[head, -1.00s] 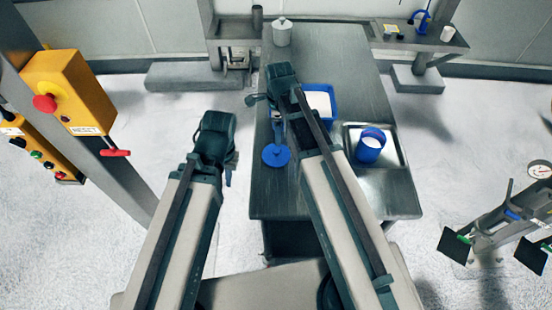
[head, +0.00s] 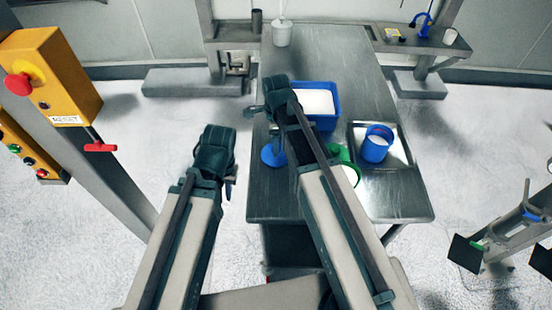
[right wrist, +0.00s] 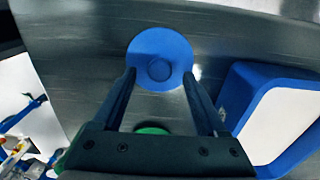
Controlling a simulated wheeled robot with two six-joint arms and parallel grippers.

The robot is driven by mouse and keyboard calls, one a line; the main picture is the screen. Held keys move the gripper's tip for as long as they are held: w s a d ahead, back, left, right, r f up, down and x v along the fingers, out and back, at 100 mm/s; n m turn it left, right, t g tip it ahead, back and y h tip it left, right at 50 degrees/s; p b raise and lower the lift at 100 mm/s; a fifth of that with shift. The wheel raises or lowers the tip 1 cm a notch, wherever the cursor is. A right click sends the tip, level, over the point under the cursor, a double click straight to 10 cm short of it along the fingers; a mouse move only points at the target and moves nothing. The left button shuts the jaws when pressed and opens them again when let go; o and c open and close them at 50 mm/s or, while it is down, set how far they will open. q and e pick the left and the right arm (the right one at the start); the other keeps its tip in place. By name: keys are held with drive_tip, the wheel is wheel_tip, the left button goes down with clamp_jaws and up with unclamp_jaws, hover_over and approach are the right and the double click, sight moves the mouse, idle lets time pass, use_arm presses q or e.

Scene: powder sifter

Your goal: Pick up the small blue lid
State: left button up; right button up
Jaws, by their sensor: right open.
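The small blue lid (head: 272,155) lies on the steel table near its left edge, left of my right arm. In the right wrist view the round lid (right wrist: 160,42) has a raised knob-like circle at its centre. My right gripper (right wrist: 160,76) is open and empty. Its two fingers appear at either side of the lid's near part; I cannot tell the height gap. In the head view the right fingers are mostly hidden by the arm. My left gripper (head: 230,188) hangs off the table's left side, and its jaw state is unclear.
A green-rimmed object (head: 352,170) is partly hidden by my right arm. A blue cup (head: 376,146) sits in a metal tray (head: 403,152).

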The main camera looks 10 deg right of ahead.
wheel_tip(320, 180, down, 2)
drive_tip(key=shift+f+b, duration=0.1)
drive_tip(key=shift+b, duration=0.5)
clamp_jaws()
